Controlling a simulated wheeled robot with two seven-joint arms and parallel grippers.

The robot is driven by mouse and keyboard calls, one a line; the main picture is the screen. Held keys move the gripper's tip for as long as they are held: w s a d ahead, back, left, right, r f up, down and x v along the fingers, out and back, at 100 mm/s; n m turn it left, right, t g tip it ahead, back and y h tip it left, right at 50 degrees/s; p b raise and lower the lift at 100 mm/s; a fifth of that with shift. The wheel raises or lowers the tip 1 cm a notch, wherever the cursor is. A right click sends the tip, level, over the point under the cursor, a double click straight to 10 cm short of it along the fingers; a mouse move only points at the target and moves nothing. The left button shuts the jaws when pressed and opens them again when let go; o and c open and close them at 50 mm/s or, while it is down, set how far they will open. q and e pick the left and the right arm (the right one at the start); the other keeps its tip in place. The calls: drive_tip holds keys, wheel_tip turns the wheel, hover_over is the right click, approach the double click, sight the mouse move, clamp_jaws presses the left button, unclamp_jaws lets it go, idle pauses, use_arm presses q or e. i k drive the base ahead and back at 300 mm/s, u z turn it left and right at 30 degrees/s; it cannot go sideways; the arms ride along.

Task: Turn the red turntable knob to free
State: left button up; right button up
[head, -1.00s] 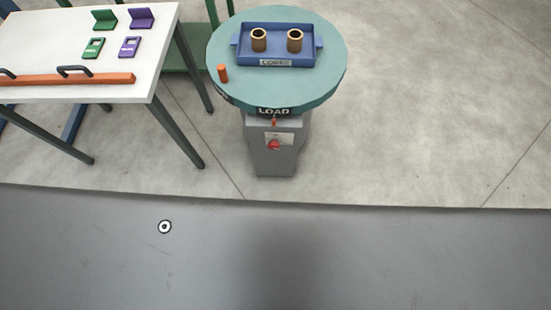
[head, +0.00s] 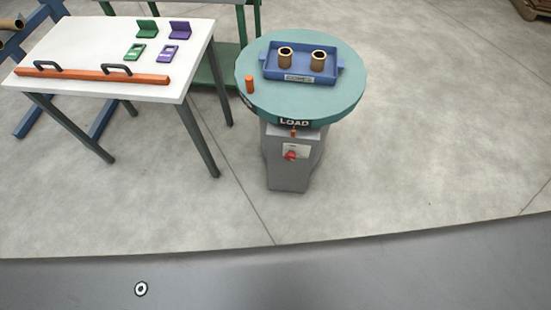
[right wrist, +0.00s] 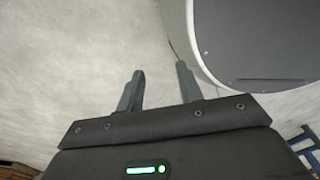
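The red knob (head: 290,155) sits on a pale plate on the front of the grey pedestal (head: 287,178). The pedestal carries the round teal turntable (head: 345,98), which has a LOAD label (head: 294,122) on its rim. A small orange peg (head: 249,84) stands on the turntable's left side. The knob's exact setting is too small to read. My right gripper (right wrist: 160,80) shows only in the right wrist view, with its two fingers apart and nothing between them, over bare floor. My left gripper is in neither view.
A blue tray (head: 271,74) labelled CORES holds two brown cores on the turntable. A white table (head: 100,50) with an orange bar (head: 90,75) and green and purple pieces stands to the left. The floor in front of and right of the pedestal is clear.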

sight(290, 156)
drive_tip(key=i, duration=0.35)
drive_tip(key=u, duration=0.5)
drive_tip(key=k, duration=1.3)
drive_tip(key=z, duration=1.6)
drive_tip(key=i, duration=0.5)
drive_tip(key=u, duration=0.05)
